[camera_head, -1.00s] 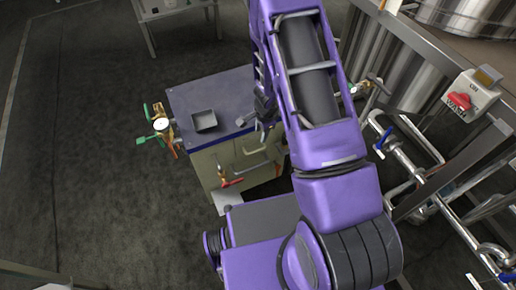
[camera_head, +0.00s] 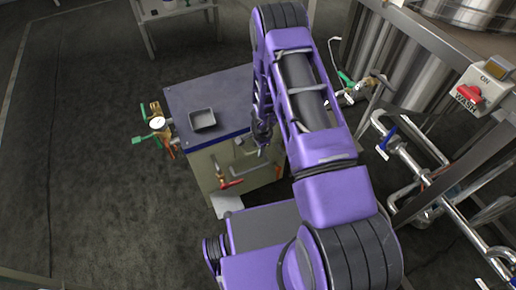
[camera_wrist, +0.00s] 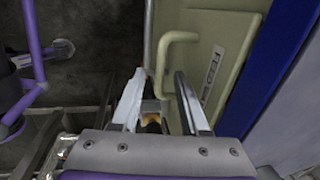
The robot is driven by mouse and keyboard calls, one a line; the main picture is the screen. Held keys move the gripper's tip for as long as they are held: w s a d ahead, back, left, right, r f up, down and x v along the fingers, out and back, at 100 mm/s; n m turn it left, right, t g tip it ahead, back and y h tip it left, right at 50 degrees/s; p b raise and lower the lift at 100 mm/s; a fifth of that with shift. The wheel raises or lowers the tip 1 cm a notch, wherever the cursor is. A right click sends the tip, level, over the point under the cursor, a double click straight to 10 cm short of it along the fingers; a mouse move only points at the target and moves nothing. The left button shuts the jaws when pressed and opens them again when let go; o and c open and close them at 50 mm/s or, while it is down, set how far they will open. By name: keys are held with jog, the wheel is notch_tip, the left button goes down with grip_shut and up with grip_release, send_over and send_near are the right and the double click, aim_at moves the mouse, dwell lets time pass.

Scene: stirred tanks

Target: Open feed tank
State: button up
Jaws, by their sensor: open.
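The feed tank is a beige cabinet with a dark blue top (camera_head: 225,90) in the head view. Its beige panel with a "FEED" label (camera_wrist: 214,65) fills the upper middle of the wrist view. A pale bent handle (camera_wrist: 179,38) stands out from that panel. My gripper (camera_wrist: 158,88) is open, and the handle's lower end appears between its two fingers. I cannot tell whether either finger touches it. In the head view my gripper (camera_head: 262,135) is at the cabinet's front, near the top edge. The panel looks closed.
A red-handled valve (camera_head: 231,183) sticks out low on the cabinet's front. A gauge with green-handled valves (camera_head: 157,123) is at its left side. A small grey tray (camera_head: 202,119) sits on top. Steel pipes and a red wash switch (camera_head: 469,92) are at right. The floor at left is clear.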

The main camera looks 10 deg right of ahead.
grip_shut()
dwell(1.4)
